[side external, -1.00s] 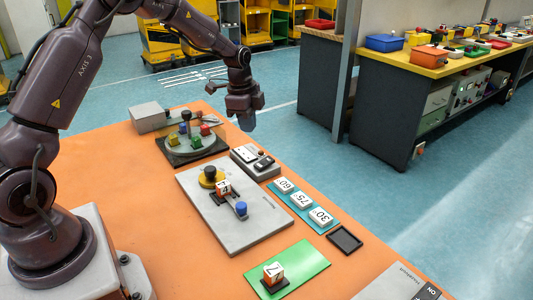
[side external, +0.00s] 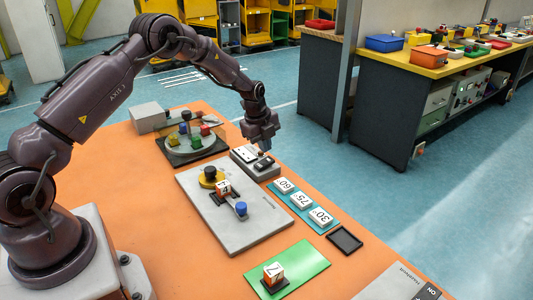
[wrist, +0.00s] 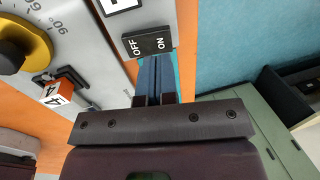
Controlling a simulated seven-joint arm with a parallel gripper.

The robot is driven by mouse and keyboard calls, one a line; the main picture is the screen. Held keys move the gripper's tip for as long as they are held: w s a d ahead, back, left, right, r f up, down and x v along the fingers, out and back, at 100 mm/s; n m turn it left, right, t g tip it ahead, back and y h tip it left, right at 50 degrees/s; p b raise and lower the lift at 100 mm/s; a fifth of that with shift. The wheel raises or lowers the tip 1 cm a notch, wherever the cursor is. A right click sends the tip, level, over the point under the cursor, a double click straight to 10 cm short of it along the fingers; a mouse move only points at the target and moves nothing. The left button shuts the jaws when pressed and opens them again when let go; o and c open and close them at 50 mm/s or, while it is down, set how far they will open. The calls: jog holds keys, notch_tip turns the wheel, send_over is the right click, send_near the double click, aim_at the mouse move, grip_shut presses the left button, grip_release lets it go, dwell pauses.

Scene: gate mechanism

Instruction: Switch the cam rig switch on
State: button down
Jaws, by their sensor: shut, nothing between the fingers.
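The switch (side external: 263,163) is a black rocker on a grey box (side external: 246,168) near the table's far edge. In the wrist view the rocker (wrist: 147,43) shows OFF at its left and ON at its right; I cannot tell which side is pressed. My gripper (side external: 264,148) points down just above the switch box. In the wrist view its blue fingertips (wrist: 154,62) are together and empty, just below the rocker's ON half in the picture. I cannot tell whether they touch it.
A grey plate (side external: 250,232) carries a yellow dial with a black knob (side external: 209,174), a numbered block (side external: 223,190) and a blue knob (side external: 240,208). A round turntable (side external: 190,150) stands behind. Numbered white tiles (side external: 302,200) lie on a teal strip at right.

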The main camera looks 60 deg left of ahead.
aim_at(268, 159)
jog(key=shift+x, duration=1.75)
jog(key=shift+f, duration=0.1)
